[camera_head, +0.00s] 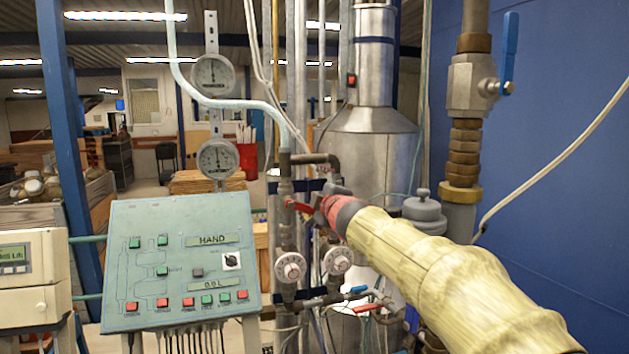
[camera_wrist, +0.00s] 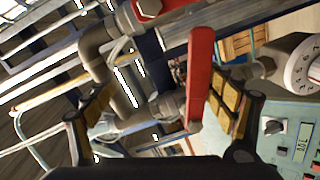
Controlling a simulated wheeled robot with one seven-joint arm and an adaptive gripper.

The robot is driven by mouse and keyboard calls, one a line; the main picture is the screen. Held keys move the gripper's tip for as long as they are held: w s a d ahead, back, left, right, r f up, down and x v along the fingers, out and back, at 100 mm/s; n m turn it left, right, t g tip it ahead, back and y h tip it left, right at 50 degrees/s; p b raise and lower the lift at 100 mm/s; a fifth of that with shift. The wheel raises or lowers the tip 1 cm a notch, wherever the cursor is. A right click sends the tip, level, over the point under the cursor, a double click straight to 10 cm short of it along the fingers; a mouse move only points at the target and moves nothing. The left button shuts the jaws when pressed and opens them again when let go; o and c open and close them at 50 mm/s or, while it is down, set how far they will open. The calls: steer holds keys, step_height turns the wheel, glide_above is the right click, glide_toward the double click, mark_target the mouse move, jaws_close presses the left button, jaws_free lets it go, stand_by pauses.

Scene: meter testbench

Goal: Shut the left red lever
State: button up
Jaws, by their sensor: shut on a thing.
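The left red lever (camera_head: 302,207) is on a valve of the vertical pipe behind the panel; its end shows just left of my arm. In the wrist view the red lever (camera_wrist: 200,75) runs lengthwise between the fingers of my gripper (camera_wrist: 165,100), close to the right finger's yellow pads. The gripper is shut on the lever, though its fingers stand well apart in this view. In the head view my sleeved arm hides most of the gripper and part of the valve.
Two round white dials (camera_head: 290,267) sit below the valve. The green control panel (camera_head: 180,250) stands at left front. A blue-handled valve (camera_head: 508,55) is at upper right. Lower blue and red levers (camera_head: 366,307) lie under my arm. Pipes crowd the area around the gripper.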

steer(key=r, duration=0.1)
steer(key=s+r, duration=0.1)
steer(key=r, duration=0.1)
steer(key=shift+s+d, duration=0.25)
steer(key=shift+c, duration=0.9)
steer(key=shift+b+v, duration=0.35)
steer(key=shift+v, duration=0.9)
steer(key=shift+c, duration=0.7)
steer(key=shift+s+d+f, duration=0.15)
steer(key=shift+s+f, duration=0.05)
steer(key=shift+s, duration=0.05)
steer(key=shift+c, duration=0.9)
steer(key=shift+s+d+r, duration=0.25)
steer(key=shift+s+d, duration=0.3)
steer(key=shift+s, duration=0.15)
steer(key=shift+c, duration=0.9)
steer(key=shift+s+f, duration=0.2)
steer(key=shift+f, duration=0.45)
steer(key=shift+s+f, duration=0.15)
steer(key=shift+f, duration=0.55)
steer(key=shift+d, duration=0.1)
